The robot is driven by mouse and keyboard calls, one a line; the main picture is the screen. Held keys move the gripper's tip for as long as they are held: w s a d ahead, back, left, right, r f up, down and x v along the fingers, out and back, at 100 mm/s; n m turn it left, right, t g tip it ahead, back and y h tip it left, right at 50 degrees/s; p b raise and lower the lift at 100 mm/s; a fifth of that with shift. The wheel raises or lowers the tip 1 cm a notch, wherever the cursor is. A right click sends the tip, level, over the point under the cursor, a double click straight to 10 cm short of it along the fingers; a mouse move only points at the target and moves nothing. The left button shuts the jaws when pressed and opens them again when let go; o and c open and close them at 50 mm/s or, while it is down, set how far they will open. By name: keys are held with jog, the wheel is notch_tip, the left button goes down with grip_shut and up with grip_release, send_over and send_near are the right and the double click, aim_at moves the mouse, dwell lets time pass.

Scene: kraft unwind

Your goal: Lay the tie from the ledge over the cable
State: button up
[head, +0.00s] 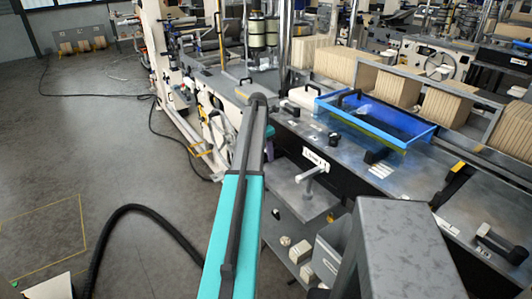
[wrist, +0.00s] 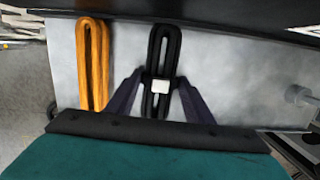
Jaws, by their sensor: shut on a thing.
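In the wrist view my gripper (wrist: 161,78) has its two dark fingers on either side of a small white piece, which I take for the tie (wrist: 159,86). The gripper is shut on it. The white tie shows against the middle of a black looped cable (wrist: 163,43); I cannot tell whether the two touch. An orange looped cable (wrist: 90,62) lies to the left, clear of the fingers. Both loops show against a pale grey surface (wrist: 230,75). In the head view my teal arm reaches forward and my gripper cannot be made out.
A grey machine bench (head: 395,180) stands at the right, with a blue-rimmed tray (head: 375,118) and stacks of brown boards (head: 400,85). A grey shelf (head: 300,195) sits below its edge. The floor (head: 90,150) at the left is mostly open.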

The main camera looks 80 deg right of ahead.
jog(key=shift+f, duration=0.1)
dwell(0.4)
jog(key=o, duration=1)
jog(key=shift+c, duration=0.2)
notch_tip(320, 180, up, 14)
jog(key=w+a+b, duration=0.1)
jog(key=b, duration=0.2)
jog(key=shift+w+a+f, duration=0.15)
jog(key=shift+w+f, duration=0.05)
jog(key=shift+w, duration=0.1)
